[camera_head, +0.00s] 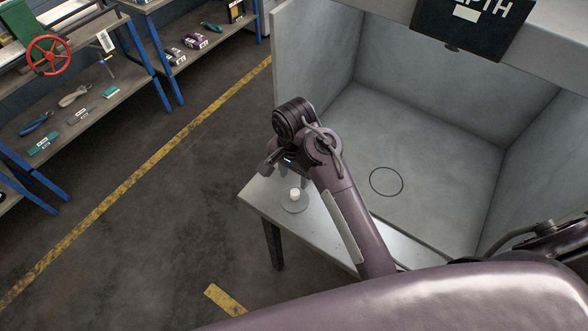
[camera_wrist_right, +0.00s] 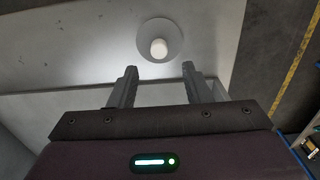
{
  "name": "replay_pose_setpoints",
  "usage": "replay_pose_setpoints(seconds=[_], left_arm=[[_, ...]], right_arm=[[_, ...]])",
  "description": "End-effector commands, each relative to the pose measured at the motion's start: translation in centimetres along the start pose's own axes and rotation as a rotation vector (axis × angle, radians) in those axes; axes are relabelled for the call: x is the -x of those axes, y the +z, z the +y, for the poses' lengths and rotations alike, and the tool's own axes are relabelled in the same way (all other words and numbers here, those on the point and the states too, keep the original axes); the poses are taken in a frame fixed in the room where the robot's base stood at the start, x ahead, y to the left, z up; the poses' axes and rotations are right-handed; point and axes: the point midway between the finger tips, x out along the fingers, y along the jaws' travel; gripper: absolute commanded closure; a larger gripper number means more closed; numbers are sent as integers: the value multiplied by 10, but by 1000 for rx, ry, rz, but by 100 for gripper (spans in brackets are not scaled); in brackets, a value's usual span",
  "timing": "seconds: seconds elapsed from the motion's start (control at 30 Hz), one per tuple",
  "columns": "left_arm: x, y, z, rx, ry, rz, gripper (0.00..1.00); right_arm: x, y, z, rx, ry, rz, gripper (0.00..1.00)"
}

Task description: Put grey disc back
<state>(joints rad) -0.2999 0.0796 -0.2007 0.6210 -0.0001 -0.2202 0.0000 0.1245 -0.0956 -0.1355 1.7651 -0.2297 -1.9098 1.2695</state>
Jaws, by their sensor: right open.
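The grey disc (camera_head: 289,208) has a pale upright knob at its middle and lies flat near the left end of a light grey table. It also shows in the right wrist view (camera_wrist_right: 175,30), just beyond the fingertips, with its knob between the finger lines. My right gripper (camera_head: 287,172) is just above the disc in the head view. In the wrist view its two fingers (camera_wrist_right: 160,69) are apart with nothing between them, short of the knob. A dark thin ring outline (camera_head: 386,181) marks the booth floor. My left gripper is not in view.
The grey booth (camera_head: 420,130) has walls left, back and right, and a black sign (camera_head: 472,22) hangs at its top. Blue-legged shelves (camera_head: 85,110) with tools stand at the upper left. The floor with yellow lines is clear between.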

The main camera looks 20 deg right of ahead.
Motion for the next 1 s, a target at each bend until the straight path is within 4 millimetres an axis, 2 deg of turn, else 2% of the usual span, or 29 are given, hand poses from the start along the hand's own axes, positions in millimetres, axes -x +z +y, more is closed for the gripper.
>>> replay_pose_setpoints(seconds=[0.07,0.1,0.3,1.0], left_arm=[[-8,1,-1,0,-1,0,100],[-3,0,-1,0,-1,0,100],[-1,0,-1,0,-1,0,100],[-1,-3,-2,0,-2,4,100]], right_arm=[[12,0,-1,1,-5,1,56],[21,0,-1,1,-3,1,56],[36,0,0,0,0,0,56],[36,0,0,1,0,0,56]])
